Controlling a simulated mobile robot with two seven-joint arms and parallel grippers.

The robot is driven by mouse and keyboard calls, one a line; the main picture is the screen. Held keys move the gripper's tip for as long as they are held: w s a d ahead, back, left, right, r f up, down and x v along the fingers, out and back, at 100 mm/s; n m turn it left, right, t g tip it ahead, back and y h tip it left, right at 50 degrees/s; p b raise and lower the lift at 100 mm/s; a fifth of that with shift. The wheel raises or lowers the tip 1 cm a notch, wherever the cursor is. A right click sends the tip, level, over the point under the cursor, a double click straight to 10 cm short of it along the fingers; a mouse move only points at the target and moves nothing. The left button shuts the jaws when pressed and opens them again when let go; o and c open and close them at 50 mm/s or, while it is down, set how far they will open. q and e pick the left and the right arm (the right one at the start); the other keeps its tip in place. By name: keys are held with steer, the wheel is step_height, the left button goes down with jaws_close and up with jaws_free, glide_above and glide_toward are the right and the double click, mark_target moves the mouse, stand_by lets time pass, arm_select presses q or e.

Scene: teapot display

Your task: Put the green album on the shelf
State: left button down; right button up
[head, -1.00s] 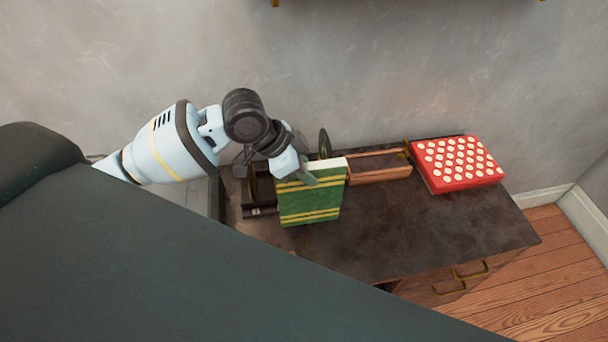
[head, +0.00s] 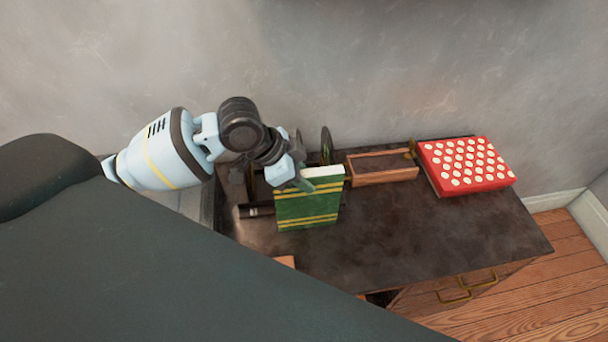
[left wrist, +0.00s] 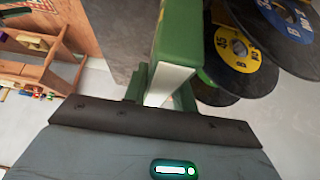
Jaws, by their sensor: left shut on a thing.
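The green album (head: 308,207), with yellow stripes and white page edges on top, stands upright over the dark desk top in the head view. My left gripper (head: 303,180) is shut on its upper edge. In the left wrist view the album (left wrist: 178,45) rises from between the fingers (left wrist: 157,88), its white pages facing the camera. I cannot tell whether its lower edge touches the desk. No shelf can be made out for certain in the head view. My right gripper is not in view.
The dark desk (head: 420,230) has free room at its middle and right. A red box with white dots (head: 466,165) and a wooden tray (head: 383,177) sit along its back. Dark discs with coloured centres (left wrist: 240,50) stand close beside the album.

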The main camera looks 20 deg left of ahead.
arm_select(q)
steer(key=shift+f, duration=0.1)
steer(key=c, duration=1.1)
jaws_free()
steer(key=shift+r, duration=0.25)
steer(key=p+v, duration=0.1)
steer(key=v, duration=1)
steer(key=shift+s+a+r, duration=0.2)
steer(key=shift+r, duration=0.05)
steer(key=shift+c, duration=0.2)
